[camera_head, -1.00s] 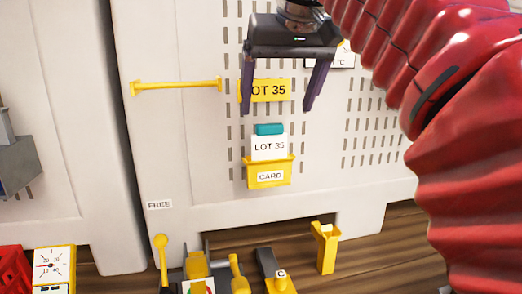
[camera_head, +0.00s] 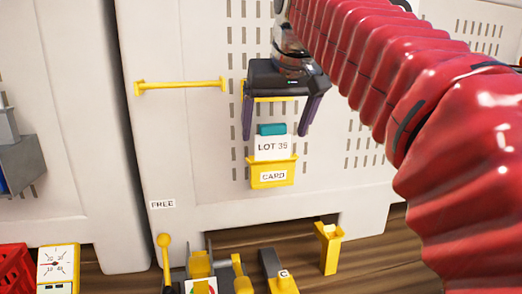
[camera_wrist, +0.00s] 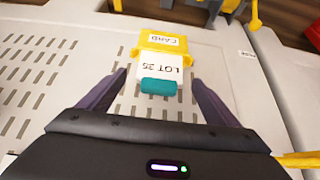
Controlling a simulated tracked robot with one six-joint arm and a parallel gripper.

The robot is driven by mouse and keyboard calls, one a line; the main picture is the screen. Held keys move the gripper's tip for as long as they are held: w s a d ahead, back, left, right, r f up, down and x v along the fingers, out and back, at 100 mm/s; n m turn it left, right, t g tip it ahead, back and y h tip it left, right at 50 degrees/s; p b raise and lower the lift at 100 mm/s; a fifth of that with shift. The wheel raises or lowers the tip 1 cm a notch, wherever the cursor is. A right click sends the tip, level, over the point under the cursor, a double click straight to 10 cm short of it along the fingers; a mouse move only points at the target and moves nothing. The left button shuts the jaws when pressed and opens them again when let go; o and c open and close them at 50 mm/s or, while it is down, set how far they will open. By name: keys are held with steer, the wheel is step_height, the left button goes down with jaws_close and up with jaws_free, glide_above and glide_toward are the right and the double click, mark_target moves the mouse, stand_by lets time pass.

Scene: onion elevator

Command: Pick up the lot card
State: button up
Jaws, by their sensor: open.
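The lot card (camera_head: 272,147) is white with "LOT 35" on it and a teal top edge. It stands upright in a yellow holder (camera_head: 271,179) labelled "CARD" on the pale slotted panel. My gripper (camera_head: 275,135) is open, its two dark purple fingers pointing down on either side of the card's top, above the holder. In the wrist view the card (camera_wrist: 166,74) appears upside down ahead of and between my open fingers (camera_wrist: 162,78). The fingers look apart from the card.
A yellow bar handle (camera_head: 180,86) sticks out of the panel to the left. Below are yellow levers (camera_head: 165,262) and a yellow post (camera_head: 328,249). A dial gauge (camera_head: 58,265) is at the lower left. The panel beside the holder is clear.

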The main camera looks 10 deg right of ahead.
mark_target(274, 134)
steer(key=shift+x, duration=2.25)
steer(key=c, duration=1.1)
steer(key=shift+r, duration=0.15)
steer(key=shift+c, duration=0.2)
steer(key=shift+r, duration=3.35)
steer(key=s, duration=1.8)
steer(key=shift+s, duration=0.1)
